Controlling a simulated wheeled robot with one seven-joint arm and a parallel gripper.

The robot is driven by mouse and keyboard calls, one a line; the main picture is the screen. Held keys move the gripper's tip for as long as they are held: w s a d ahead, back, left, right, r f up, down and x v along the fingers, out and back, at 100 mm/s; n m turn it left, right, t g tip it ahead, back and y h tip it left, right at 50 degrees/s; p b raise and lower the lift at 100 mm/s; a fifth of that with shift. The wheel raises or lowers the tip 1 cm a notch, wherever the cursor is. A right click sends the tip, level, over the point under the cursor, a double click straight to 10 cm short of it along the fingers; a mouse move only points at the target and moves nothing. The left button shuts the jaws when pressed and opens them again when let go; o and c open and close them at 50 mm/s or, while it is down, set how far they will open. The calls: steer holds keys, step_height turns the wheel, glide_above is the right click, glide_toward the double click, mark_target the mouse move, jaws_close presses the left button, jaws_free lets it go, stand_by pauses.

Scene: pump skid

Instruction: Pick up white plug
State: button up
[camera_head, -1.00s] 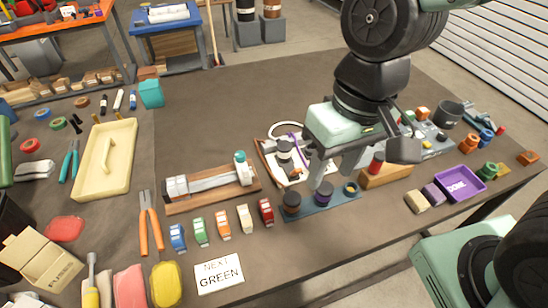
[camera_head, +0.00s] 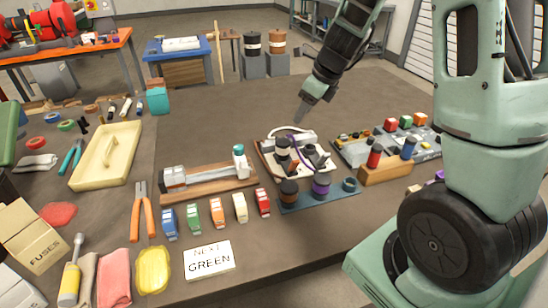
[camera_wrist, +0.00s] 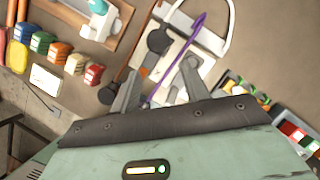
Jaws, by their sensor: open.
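A wooden board (camera_head: 263,160) in the middle of the table carries a pale unit with a white looped cable (camera_head: 289,129), a purple cable (camera_head: 297,152) and a dark cylinder (camera_head: 282,148). The white cable also shows in the wrist view (camera_wrist: 229,22), with the purple cable (camera_wrist: 178,60) crossing the pale unit. I cannot clearly make out the white plug from the pale parts around it. My gripper (camera_head: 300,119) points down just behind the board, above the white loop. In the wrist view my gripper (camera_wrist: 162,68) is open, its two fingers apart over the unit, with nothing visibly held.
A blue rack (camera_head: 338,196) with dark and purple cylinders stands in front. A wooden block (camera_head: 385,172) with red and blue pieces and a grey tray (camera_head: 360,152) are to the right. A vise-like fixture (camera_head: 210,178) is to the left. The table behind is clear.

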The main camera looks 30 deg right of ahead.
mark_target(284, 141)
steer(key=b+x, duration=0.2)
steer(key=x, duration=0.8)
steer(key=shift+a+f, duration=0.1)
steer(key=shift+b+x, duration=0.75)
steer(key=shift+x, duration=2.25)
steer(key=shift+w+a, duration=0.15)
steer(key=shift+a, duration=0.05)
steer(key=c, duration=0.7)
